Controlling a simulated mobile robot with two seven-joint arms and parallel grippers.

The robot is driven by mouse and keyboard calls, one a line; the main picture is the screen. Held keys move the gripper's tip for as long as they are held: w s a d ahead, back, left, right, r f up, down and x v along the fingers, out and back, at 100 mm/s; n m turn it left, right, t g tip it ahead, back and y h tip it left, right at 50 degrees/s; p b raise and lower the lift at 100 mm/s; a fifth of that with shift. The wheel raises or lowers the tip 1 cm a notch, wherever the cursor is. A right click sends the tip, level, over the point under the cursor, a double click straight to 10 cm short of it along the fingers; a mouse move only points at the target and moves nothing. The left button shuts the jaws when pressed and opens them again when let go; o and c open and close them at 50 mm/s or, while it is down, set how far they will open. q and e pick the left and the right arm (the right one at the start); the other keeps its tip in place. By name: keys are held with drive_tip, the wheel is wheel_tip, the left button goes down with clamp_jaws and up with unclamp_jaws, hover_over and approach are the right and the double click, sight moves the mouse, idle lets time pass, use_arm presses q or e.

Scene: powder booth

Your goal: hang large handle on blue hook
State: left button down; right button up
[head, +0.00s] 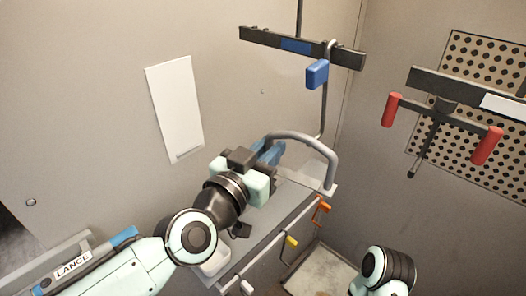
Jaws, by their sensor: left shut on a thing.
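The large handle (331,152) is a grey, curved bar at the middle of the head view. My left gripper (268,152), with blue fingers, is shut on its left end, above the grey shelf. The blue hook (317,75) hangs from a dark overhead bar (261,38). It has a blue block and a thin grey rod that runs down behind the handle. The handle is below the blue block and apart from it. Whether the handle touches the lower rod cannot be told. My right gripper is out of view; only part of that arm shows at the bottom right.
A rail on the shelf's front carries orange (323,206), yellow (291,241) and white (246,287) hooks. A dark frame with red grips (486,146) stands at the right, before a perforated panel (484,62). A white plate (174,108) is on the back wall.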

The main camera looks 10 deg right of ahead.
use_arm(q)
drive_tip(key=shift+s, duration=0.1)
drive_tip(key=shift+s+d+p+x, duration=0.1)
drive_tip(key=shift+p+x, duration=0.15)
drive_tip(key=shift+x, duration=0.55)
drive_tip(key=shift+s+d+p+x, duration=0.1)
drive_tip(key=shift+d+p+x, duration=0.1)
drive_tip(key=shift+x, duration=0.55)
drive_tip(key=shift+s+d+p+x, duration=0.1)
drive_tip(key=shift+p+x, duration=0.15)
drive_tip(key=shift+x, duration=0.55)
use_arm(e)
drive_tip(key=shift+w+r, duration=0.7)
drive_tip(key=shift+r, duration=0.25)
use_arm(q)
drive_tip(key=shift+a+f, duration=0.1)
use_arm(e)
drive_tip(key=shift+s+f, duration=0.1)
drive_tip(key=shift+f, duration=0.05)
use_arm(q)
drive_tip(key=shift+f+b, duration=0.45)
drive_tip(key=shift+f, duration=0.05)
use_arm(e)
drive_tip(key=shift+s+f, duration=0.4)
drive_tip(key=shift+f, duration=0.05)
use_arm(q)
drive_tip(key=c, duration=1)
unclamp_jaws()
drive_tip(key=shift+o, duration=0.2)
